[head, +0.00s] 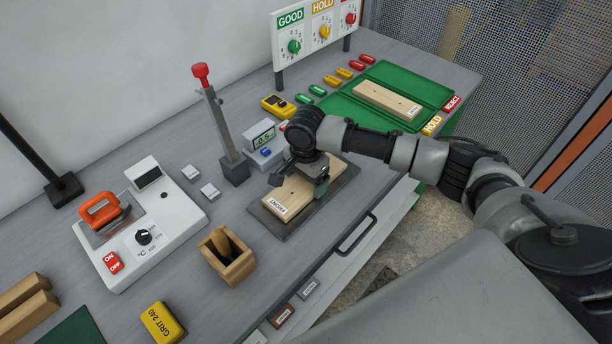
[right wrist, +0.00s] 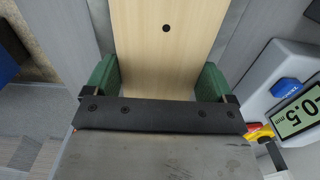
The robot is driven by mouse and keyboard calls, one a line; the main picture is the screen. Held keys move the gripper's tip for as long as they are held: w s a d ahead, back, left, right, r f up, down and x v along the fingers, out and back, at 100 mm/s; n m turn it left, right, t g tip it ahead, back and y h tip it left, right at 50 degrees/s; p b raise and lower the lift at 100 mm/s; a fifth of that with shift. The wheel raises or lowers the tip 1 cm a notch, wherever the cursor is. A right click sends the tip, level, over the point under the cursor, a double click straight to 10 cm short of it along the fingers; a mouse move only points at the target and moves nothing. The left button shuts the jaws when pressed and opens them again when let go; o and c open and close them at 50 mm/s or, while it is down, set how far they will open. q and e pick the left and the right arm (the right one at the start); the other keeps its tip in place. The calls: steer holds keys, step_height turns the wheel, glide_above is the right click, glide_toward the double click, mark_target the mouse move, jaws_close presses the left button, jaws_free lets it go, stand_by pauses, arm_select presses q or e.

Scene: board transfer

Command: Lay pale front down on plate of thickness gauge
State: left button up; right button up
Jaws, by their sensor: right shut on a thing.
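The pale front (head: 290,192), a light wooden board with a FRONT label and dark holes, lies flat over the dark plate (head: 258,216) of the thickness gauge; whether it touches the plate fully I cannot tell. My right gripper (head: 322,180) is shut on the board from above. In the right wrist view its green fingertips (right wrist: 157,82) are on both long sides of the pale front (right wrist: 160,50). The gauge's display (head: 262,138) reads about -0.5, and it also shows in the right wrist view (right wrist: 298,117). My left gripper is not in view.
A green tray (head: 340,112) at the back right holds another pale board (head: 388,99). A post with a red knob (head: 201,72) stands left of the gauge. A wooden holder (head: 240,268), a hot plate device (head: 180,215) and a yellow grit block (head: 160,323) stand left.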

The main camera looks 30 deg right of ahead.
steer(key=shift+f, duration=0.15)
steer(key=o, duration=0.8)
step_height(320, 180, up, 11)
steer(key=shift+f+b, duration=0.1)
steer(key=shift+b, duration=0.25)
